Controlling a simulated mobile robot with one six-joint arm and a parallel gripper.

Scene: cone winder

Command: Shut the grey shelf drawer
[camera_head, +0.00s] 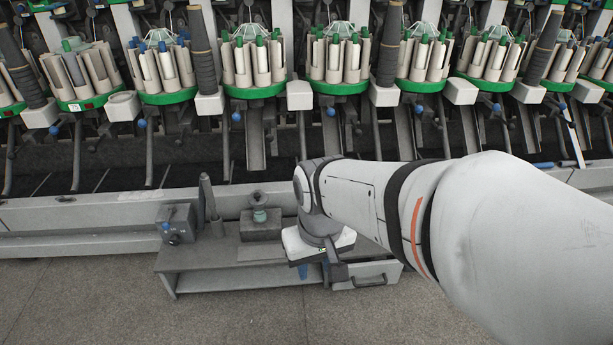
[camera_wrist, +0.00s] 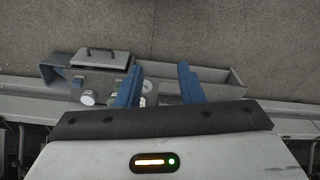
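The grey shelf (camera_head: 225,280) stands on the floor in front of the machine. Its drawer (camera_head: 368,276) is at the right end, with a dark bar handle (camera_head: 370,283) on its front. The drawer front seems to stand out a little from the shelf; how far I cannot tell. My gripper (camera_head: 319,271) points down over the shelf, left of the drawer. Its two blue fingers (camera_wrist: 160,85) are apart with nothing held between them. My arm hides part of the shelf.
On the shelf stand a grey box with a knob (camera_head: 176,223), dark upright rods (camera_head: 208,200) and a block with a greenish piece on top (camera_head: 260,224). The winding machine's rail (camera_head: 90,212) runs behind. Bare floor (camera_head: 90,300) lies in front.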

